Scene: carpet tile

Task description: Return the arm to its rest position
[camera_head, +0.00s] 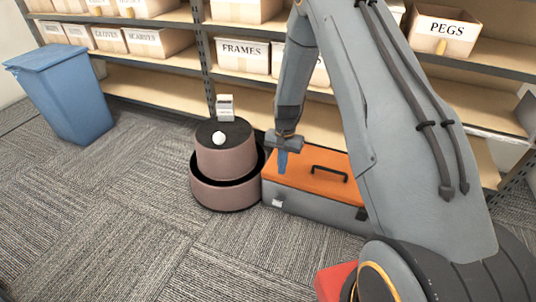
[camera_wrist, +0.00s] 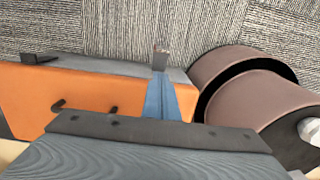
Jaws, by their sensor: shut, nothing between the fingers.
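My gripper (camera_head: 282,162) hangs from my grey arm, pointing down over the left part of the orange lid of a grey toolbox (camera_head: 313,173). Its narrow blue fingers are together with nothing between them. In the wrist view my gripper (camera_wrist: 160,90) shows as blue fingers in front of the orange lid (camera_wrist: 85,88). I cannot tell how far above the lid the fingertips are. My arm is extended forward and bent down at the wrist, and it hides part of the shelves and the toolbox's right end.
A round mauve two-tier stand (camera_head: 222,165) holds a white ball (camera_head: 219,138) and a small white box (camera_head: 225,108), just left of the toolbox. A blue bin (camera_head: 62,92) stands far left. Shelves with labelled boxes (camera_head: 243,56) line the back. Carpet at front left is clear.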

